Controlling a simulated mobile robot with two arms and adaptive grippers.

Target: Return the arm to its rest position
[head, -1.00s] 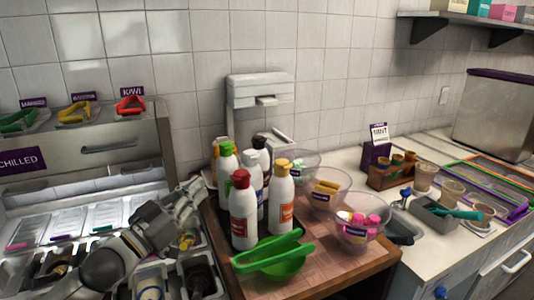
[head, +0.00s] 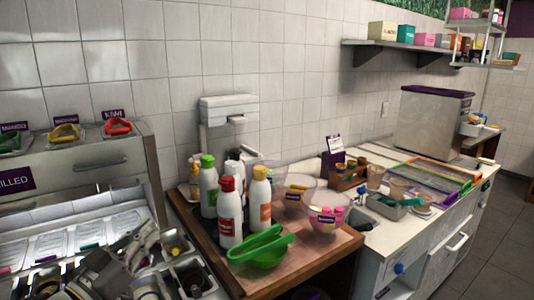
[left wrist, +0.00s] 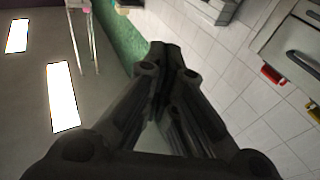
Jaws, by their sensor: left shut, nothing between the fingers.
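My left gripper (head: 146,236) is at the lower left of the head view, over the topping bins and left of the wooden board. In the left wrist view its dark fingers (left wrist: 166,50) come together at the tips, with nothing between them. My left arm comes in from the bottom left corner and hides some of the bins. My right gripper is not in view.
The wooden board (head: 290,280) holds several bottles, green tongs (head: 260,245) and glass bowls, close to the right of the gripper. The chilled cabinet (head: 110,162) stands behind it, with yellow tongs (head: 64,134) and red tongs (head: 118,127) on top.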

